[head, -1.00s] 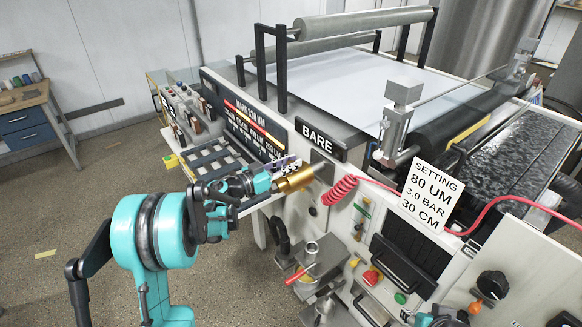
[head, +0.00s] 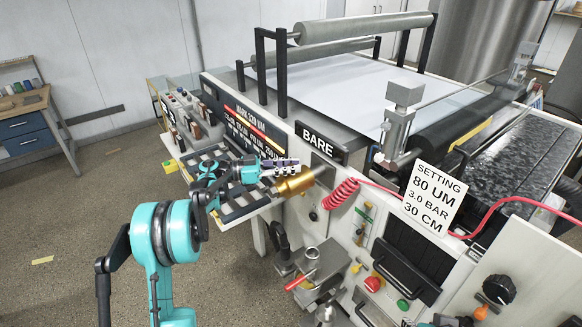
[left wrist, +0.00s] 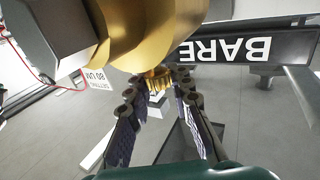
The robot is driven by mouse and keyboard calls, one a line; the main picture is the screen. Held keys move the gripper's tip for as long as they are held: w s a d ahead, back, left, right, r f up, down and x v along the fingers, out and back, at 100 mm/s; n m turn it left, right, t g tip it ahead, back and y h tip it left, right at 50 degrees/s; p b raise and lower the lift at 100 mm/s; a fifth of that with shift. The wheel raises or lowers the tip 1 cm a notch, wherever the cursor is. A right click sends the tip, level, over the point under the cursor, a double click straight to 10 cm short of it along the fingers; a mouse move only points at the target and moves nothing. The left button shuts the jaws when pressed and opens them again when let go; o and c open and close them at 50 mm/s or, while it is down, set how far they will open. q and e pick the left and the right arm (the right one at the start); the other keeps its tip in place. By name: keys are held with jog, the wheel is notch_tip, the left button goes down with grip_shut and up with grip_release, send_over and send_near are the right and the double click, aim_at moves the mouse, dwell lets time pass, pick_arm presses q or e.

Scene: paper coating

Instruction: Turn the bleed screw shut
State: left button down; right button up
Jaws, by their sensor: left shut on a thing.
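The bleed screw (left wrist: 155,79) is a small brass, ridged knob under the large gold cylinder (head: 295,183), which it shows beside in the left wrist view. My left gripper (head: 288,166) comes in from the left, just behind the gold cylinder in the head view. In the left wrist view its two fingers (left wrist: 157,88) close in on the brass knob from both sides and are shut on it. In the head view the knob is hidden by the cylinder and fingers.
The coating machine carries a BARE sign (head: 318,143) and a SETTING card (head: 435,198). A coiled red hose (head: 341,192) leads right from near the gold cylinder. A slotted rack (head: 222,178) lies left of it. A clamp with a red handle (head: 301,280) stands below.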

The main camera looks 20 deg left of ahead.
pick_arm(q)
jog(key=c, duration=1.3)
grip_release()
jog(key=v, duration=1.2)
